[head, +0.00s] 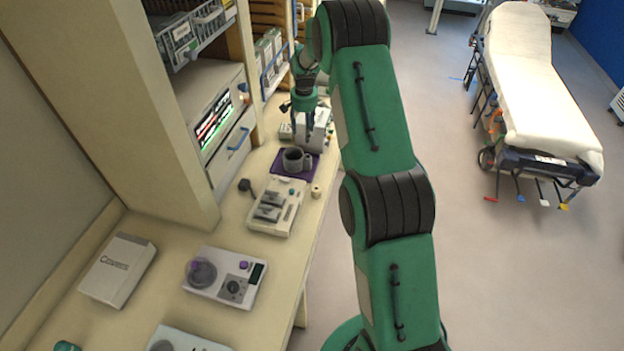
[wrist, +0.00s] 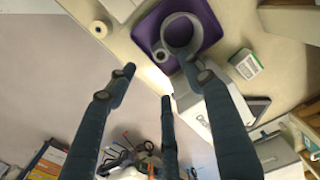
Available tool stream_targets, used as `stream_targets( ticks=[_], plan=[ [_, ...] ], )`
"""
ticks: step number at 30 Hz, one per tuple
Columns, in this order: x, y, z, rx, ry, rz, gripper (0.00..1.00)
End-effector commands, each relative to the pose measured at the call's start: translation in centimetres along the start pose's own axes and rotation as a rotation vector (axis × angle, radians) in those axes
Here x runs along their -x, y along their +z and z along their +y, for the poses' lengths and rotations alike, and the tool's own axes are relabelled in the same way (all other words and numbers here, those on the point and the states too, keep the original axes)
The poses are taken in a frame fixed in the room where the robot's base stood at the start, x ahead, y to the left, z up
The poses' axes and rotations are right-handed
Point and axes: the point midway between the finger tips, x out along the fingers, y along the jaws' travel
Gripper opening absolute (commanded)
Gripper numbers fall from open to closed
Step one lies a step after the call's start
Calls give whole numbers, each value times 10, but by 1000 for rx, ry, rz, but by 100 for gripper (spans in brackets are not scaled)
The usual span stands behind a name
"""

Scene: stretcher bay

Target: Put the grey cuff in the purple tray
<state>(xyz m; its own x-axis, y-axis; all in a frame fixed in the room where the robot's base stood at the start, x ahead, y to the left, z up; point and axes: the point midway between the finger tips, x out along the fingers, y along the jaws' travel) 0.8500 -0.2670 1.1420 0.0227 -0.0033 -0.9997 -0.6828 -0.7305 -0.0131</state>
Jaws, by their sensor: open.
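The grey cuff (head: 306,161) is a ring-shaped piece with a smaller loop at its side. It sits on the purple tray (head: 281,171) on the counter. In the wrist view the cuff (wrist: 167,31) lies inside the rim of the purple tray (wrist: 211,29) at the top. My gripper (head: 305,137) is just beyond and above the cuff in the head view. In the wrist view my gripper (wrist: 158,78) has its fingers spread with nothing between them. One fingertip overlaps the cuff's lower edge there; I cannot tell whether it touches.
A white roll (head: 316,190) stands near the counter edge beside the tray. A beige device (head: 287,216) sits in front of the tray, and a pale machine (head: 314,132) stands behind it. A small green-and-white box (wrist: 245,63) is near the tray. A stretcher (head: 535,90) stands across the floor.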

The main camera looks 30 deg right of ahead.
Motion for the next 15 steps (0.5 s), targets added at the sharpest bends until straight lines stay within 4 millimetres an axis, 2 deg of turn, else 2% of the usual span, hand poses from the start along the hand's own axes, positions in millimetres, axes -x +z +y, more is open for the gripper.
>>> stream_targets(
  ticks=[1,8,15],
  plan=[
    [17,6,-3,12,-5,10,52],
    [88,42,-11,77,-22,47,52],
    [159,89,-14,148,-40,87,52]
  ],
)
